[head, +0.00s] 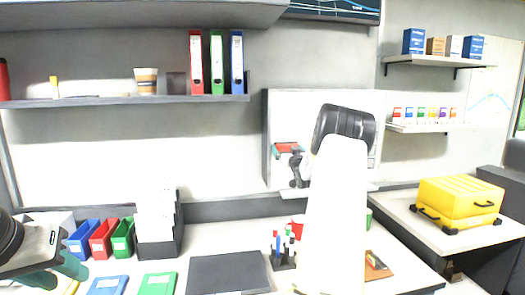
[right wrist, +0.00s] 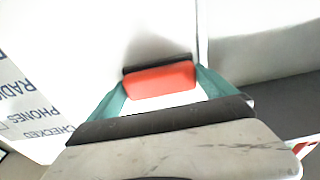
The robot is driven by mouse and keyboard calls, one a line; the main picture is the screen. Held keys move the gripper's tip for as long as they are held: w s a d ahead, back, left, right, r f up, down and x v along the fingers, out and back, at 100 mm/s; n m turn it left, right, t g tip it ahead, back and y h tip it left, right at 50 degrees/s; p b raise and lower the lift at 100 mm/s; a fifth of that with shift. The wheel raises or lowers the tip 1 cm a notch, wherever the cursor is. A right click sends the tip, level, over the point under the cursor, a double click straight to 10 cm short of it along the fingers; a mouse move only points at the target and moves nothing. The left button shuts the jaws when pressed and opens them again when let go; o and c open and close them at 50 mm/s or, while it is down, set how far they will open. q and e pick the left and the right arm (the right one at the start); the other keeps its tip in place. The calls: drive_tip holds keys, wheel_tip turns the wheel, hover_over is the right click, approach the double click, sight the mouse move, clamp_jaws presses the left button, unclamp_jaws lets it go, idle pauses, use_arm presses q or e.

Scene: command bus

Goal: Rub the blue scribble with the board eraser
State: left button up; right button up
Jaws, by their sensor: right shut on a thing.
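The board eraser (head: 287,147) is red with a dark pad, in front of the whiteboard (head: 290,110) in the head view. My right gripper (head: 288,153) is shut on it. In the right wrist view the eraser (right wrist: 160,80) sits between the teal fingers, its dark pad facing the white board surface (right wrist: 150,30); I cannot tell whether it touches. The blue scribble does not show in either view; my right arm covers part of the board. My left gripper (head: 60,274) is low at the left, empty, its teal fingers apart.
Printed words (right wrist: 25,95) show at the left of the right wrist view. A yellow case (head: 458,203) stands on the right table.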

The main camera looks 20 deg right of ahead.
sight(278, 149)
drive_tip(key=s+d, duration=0.3)
drive_tip(key=d, duration=1.1)
idle(0.9)
drive_tip(key=shift+a, duration=0.15)
drive_tip(key=w+a, duration=0.1)
drive_tip(key=a, duration=0.6)
drive_tip(key=shift+w, duration=0.25)
drive_tip(key=shift+w+a, duration=0.45)
drive_tip(key=shift+a, duration=1.3)
drive_tip(key=shift+w+a, duration=0.5)
drive_tip(key=shift+a, duration=1.2)
drive_tip(key=shift+w+a, duration=0.45)
drive_tip(key=shift+a, duration=1.3)
drive_tip(key=shift+s+a, duration=0.1)
drive_tip(key=shift+r+v, duration=0.2)
drive_tip(key=shift+v, duration=1.2)
drive_tip(key=shift+r+v, duration=0.15)
drive_tip(key=shift+v, duration=1.3)
